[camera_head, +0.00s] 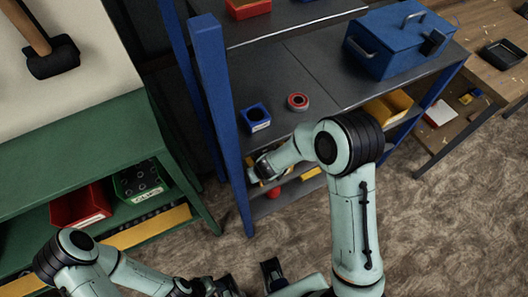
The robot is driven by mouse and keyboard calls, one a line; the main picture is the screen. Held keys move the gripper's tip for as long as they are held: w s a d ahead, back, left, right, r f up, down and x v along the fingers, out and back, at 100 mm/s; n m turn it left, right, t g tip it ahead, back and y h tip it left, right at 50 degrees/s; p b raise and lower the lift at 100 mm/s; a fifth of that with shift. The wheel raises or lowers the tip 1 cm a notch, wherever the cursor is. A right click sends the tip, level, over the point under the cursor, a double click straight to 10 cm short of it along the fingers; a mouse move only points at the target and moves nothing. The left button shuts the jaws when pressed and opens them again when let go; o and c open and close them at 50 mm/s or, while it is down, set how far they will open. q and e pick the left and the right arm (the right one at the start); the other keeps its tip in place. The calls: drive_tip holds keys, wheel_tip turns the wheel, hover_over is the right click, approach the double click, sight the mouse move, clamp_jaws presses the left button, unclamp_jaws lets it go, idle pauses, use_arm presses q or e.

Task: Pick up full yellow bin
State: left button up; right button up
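A yellow bin (390,106) stands on the blue-posted shelf's level below the top, at the right; its contents are not clear. Smaller yellow pieces (311,173) show lower in the shelf, partly hidden by my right arm. My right arm reaches across to the shelf's left side, and its gripper (262,170) is inside the shelf opening below the top deck, beside a yellow edge. Its fingers are too small and hidden to read. My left gripper (226,287) is low at the bottom edge, away from the shelf, partly cut off.
The grey shelf top (330,75) holds a blue toolbox (398,42), a blue holder (256,118) and a red round part (298,101). A blue post (213,90) stands left of my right gripper. A green bench (80,150) with red and green bins is left. Open floor lies right.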

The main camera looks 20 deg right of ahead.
clamp_jaws()
idle(1.3)
